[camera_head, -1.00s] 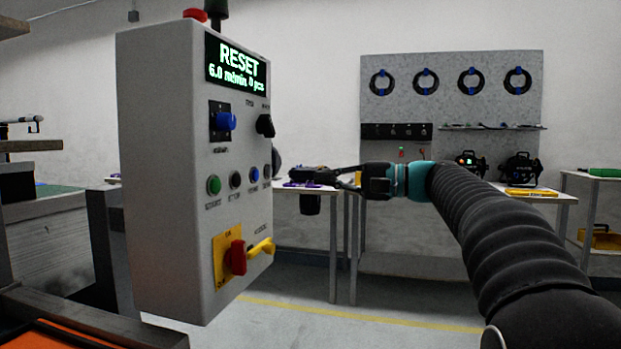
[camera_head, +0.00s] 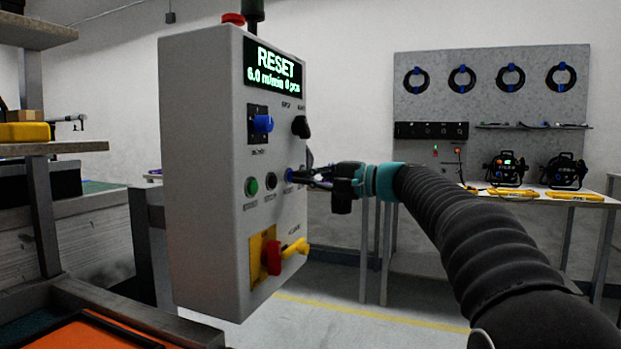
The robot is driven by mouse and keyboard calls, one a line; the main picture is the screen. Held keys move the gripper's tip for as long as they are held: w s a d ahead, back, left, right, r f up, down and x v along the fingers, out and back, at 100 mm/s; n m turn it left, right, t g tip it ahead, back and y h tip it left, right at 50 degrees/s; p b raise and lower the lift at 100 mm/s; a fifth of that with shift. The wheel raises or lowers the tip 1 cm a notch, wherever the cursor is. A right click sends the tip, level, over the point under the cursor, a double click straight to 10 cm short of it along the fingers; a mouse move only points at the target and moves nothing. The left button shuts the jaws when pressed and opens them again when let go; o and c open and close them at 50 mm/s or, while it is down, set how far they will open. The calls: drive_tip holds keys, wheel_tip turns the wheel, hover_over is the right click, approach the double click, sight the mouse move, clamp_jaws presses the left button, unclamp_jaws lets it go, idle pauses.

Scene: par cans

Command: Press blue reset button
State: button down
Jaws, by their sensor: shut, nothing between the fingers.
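A grey control box (camera_head: 205,170) stands left of centre. Its green-lit display (camera_head: 272,67) reads "RESET" and "6.0 m/min 0 pcs". A row of small buttons crosses its front: a green button (camera_head: 252,187), a dark button (camera_head: 271,181) and the blue button (camera_head: 290,175). My gripper (camera_head: 302,176) is shut and empty, its tips at the blue button from the right. Whether they touch or press it I cannot tell. Part of the row to the right of the blue button is hidden behind my gripper.
A blue selector knob (camera_head: 263,124) and a black knob (camera_head: 301,127) sit above the buttons. A red and yellow switch (camera_head: 275,256) projects below. A pegboard (camera_head: 490,100) and table stand behind. Open floor (camera_head: 340,310) lies right of the box.

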drive_tip(key=shift+w+a+r, duration=0.1)
drive_tip(key=shift+w+a, duration=0.2)
drive_tip(key=shift+a, duration=0.3)
drive_tip(key=shift+d, duration=0.1)
drive_tip(key=b+v, duration=0.1)
drive_tip(key=v, duration=1.3)
drive_tip(key=shift+d, duration=0.2)
drive_tip(key=shift+r, duration=0.1)
